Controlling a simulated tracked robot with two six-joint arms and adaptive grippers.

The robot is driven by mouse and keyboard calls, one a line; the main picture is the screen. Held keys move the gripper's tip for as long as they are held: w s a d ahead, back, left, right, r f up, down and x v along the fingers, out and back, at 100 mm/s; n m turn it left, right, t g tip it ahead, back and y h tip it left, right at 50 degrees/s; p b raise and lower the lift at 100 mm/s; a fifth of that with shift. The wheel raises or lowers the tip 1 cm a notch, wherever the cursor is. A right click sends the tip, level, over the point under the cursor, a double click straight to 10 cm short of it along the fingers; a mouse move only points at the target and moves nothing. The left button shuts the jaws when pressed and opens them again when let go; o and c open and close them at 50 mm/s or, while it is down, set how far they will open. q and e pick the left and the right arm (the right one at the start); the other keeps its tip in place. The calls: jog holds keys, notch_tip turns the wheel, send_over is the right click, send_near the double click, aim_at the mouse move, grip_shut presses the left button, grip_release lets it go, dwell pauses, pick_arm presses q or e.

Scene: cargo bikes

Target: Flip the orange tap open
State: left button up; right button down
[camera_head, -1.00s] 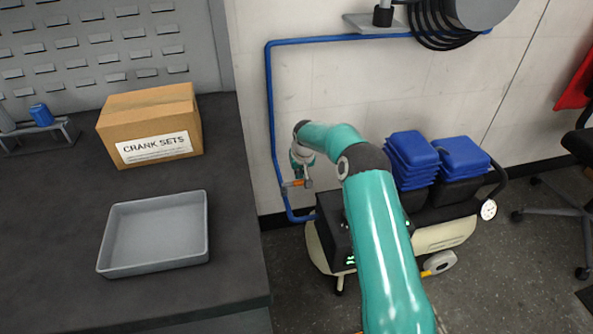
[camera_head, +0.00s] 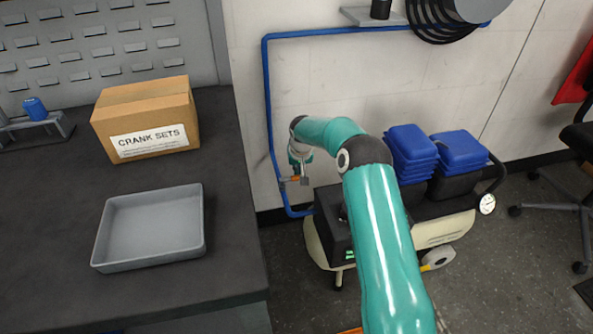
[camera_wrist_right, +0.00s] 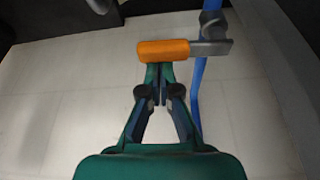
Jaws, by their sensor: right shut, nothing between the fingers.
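The orange tap handle (camera_wrist_right: 163,50) shows in the wrist view, lying crosswise to the blue pipe (camera_wrist_right: 199,95). Its grey end (camera_wrist_right: 211,47) joins the pipe fitting at the right. In the head view the orange tap (camera_head: 284,180) is a small spot low on the wall pipe, partly hidden by my gripper. My right gripper (camera_wrist_right: 160,70) is shut and empty, with its fingertips at the edge of the orange handle. Whether they touch it I cannot tell. The right gripper also shows in the head view (camera_head: 302,179). My left gripper is not in view.
A dark workbench (camera_head: 55,215) stands at the left with a cardboard box (camera_head: 147,118) and a grey tray (camera_head: 150,228). A cart (camera_head: 440,235) with blue crates (camera_head: 412,155) stands right of the tap. The blue pipe (camera_head: 268,105) runs along the wall.

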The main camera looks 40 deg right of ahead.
aim_at(293, 181)
jog(key=shift+s, duration=0.1)
jog(key=s+a+m+g+b, duration=0.1)
jog(key=m+b, duration=0.1)
jog(key=m, duration=0.1)
jog(key=s+a+m+g+h+b, duration=0.1)
jog(key=m+b, duration=0.2)
jog(key=s+a+m+b, duration=0.1)
jog(key=m+b, duration=0.2)
jog(key=m, duration=0.1)
jog(key=shift+s+a+g+h, duration=0.2)
jog(key=shift+s+g+h, duration=0.1)
jog(key=shift+g+h, duration=0.1)
jog(key=a+m, duration=0.1)
jog(key=m, duration=0.1)
jog(key=m+g, duration=0.1)
jog(key=m, duration=0.1)
jog(key=shift+s+a, duration=0.3)
jog(key=shift+a, duration=0.1)
jog(key=shift+w+d+p, duration=0.15)
jog(key=shift+w+p, duration=0.6)
jog(key=shift+p, duration=0.45)
